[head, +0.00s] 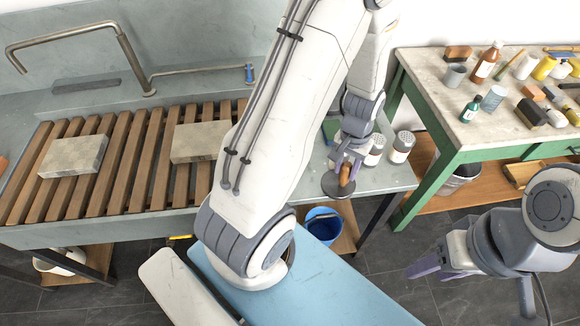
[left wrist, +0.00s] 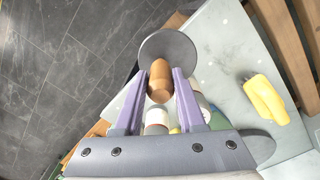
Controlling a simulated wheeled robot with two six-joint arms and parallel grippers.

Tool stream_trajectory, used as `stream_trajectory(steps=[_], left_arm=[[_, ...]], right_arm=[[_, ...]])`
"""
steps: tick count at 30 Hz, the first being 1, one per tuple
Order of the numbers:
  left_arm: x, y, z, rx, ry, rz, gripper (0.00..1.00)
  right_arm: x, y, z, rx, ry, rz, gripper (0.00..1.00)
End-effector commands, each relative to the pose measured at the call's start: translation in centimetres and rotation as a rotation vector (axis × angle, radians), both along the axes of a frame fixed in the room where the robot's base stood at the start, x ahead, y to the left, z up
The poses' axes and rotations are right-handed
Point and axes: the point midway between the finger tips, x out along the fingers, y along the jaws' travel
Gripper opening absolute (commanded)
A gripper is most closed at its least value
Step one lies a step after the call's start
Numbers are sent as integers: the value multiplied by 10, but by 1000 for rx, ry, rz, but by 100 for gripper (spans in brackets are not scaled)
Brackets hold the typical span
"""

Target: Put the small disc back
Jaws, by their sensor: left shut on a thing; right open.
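The small disc (head: 337,186) is a flat dark grey round plate with a brown wooden handle (head: 345,173). My left gripper (head: 347,166) is shut on that handle and holds the disc near the front edge of the grey ledge (head: 388,180). In the left wrist view the disc (left wrist: 168,45) lies beyond the purple fingertips, with the handle (left wrist: 160,80) between them. Whether it touches the ledge I cannot tell. My right gripper (head: 440,264) is open and empty at the lower right, over the floor.
Shakers (head: 401,148) stand on the ledge close to the left gripper. A yellow object (left wrist: 265,98) and a larger grey disc (left wrist: 258,146) show in the left wrist view. A blue bucket (head: 324,226) stands below. The green-framed table (head: 440,82) at right is crowded.

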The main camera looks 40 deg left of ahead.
Motion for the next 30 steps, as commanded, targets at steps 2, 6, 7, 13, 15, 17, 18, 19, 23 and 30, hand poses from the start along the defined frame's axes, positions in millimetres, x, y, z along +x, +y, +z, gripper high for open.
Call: stream_trajectory(steps=[2, 6, 7, 13, 15, 17, 18, 19, 23, 30], left_arm=[[-8, 12, 13, 0, -9, 97, 0], [-31, 30, 37, 2, -9, 281, 0], [-35, 34, 41, 3, -10, 318, 0], [-63, 46, 60, 6, -4, 499, 0], [-68, 48, 63, 8, -1, 532, 0], [-70, 51, 63, 7, 0, 550, 0], [-69, 54, 62, 8, 2, 557, 0], [-68, 57, 61, 8, 3, 560, 0], [-57, 76, 48, 9, 6, 563, 0], [-31, 116, 20, 8, 5, 559, 0]], right_arm=[[0, 0, -11, 0, 0, 0, 50], [0, 0, -23, 0, 0, 1, 50], [0, 0, -25, 0, 0, 1, 50], [0, 0, -34, 0, 0, 1, 50], [0, 0, -35, 0, 0, 1, 50], [0, 0, -35, 0, 0, 1, 50], [0, 0, -35, 0, 0, 1, 50], [0, 0, -34, 0, 0, 1, 50], [0, 0, -31, 0, 0, 1, 50], [0, 0, -24, 0, 0, 1, 50]])
